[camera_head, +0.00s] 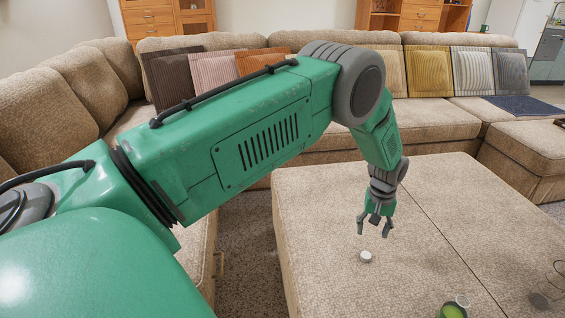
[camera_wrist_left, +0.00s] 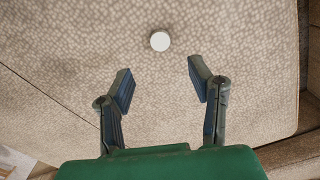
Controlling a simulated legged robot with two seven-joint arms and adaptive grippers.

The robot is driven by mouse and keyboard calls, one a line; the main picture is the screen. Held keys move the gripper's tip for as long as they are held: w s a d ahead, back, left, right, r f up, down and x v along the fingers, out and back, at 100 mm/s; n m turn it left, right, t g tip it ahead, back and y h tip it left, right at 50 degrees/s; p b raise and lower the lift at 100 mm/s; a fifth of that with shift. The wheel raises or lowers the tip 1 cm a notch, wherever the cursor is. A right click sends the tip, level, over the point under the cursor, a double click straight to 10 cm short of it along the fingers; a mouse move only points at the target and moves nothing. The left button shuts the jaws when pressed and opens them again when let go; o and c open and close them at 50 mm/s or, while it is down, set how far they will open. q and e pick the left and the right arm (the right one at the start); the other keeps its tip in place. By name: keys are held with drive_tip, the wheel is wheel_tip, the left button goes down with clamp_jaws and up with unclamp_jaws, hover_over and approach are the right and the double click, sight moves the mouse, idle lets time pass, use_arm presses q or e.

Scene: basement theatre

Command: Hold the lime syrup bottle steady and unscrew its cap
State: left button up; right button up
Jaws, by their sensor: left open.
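A small white round piece (camera_head: 366,256), which looks like a cap, sits on the beige ottoman (camera_head: 330,210). It also shows in the left wrist view (camera_wrist_left: 160,41), beyond the fingertips. My left gripper (camera_head: 375,228) hangs above the ottoman with its fingers pointing down. It is open and empty, with the white piece below and apart from it. I cannot tell whether this is the lime syrup bottle. My right gripper is out of view.
A thin clear or wire-like item (camera_head: 556,270) stands at the ottoman's right edge of the view. A beige sectional sofa (camera_head: 440,117) with cushions surrounds the ottoman. The ottoman around the white piece is clear. A pale flat item (camera_wrist_left: 14,163) shows at the wrist view's lower left.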

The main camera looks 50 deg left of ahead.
sight(329, 298)
use_arm(q)
drive_tip(key=s+f, duration=0.2)
drive_tip(key=s, duration=0.1)
drive_tip(key=s+f+m, duration=0.1)
drive_tip(key=s+f, duration=0.2)
drive_tip(key=s+d+f+m, duration=0.1)
drive_tip(key=s+f, duration=0.1)
drive_tip(key=s, duration=0.1)
drive_tip(key=shift+s+f, duration=0.2)
drive_tip(key=shift+s, duration=0.15)
drive_tip(key=shift+m, duration=0.8)
drive_tip(key=s+f, duration=0.1)
drive_tip(key=s, duration=0.1)
drive_tip(key=s+f, duration=0.1)
drive_tip(key=s, duration=0.2)
drive_tip(key=s+f, duration=0.1)
drive_tip(key=s, duration=0.2)
drive_tip(key=shift+d, duration=0.35)
drive_tip(key=s+d+r+m, duration=0.1)
drive_tip(key=s+r+m, duration=0.1)
drive_tip(key=s, duration=0.9)
drive_tip(key=s+r+m, duration=0.2)
drive_tip(key=s, duration=1)
wheel_tip(329, 298, up, 13)
drive_tip(key=p, duration=1.3)
drive_tip(key=shift+w+t, duration=0.25)
drive_tip(key=shift+t, duration=0.05)
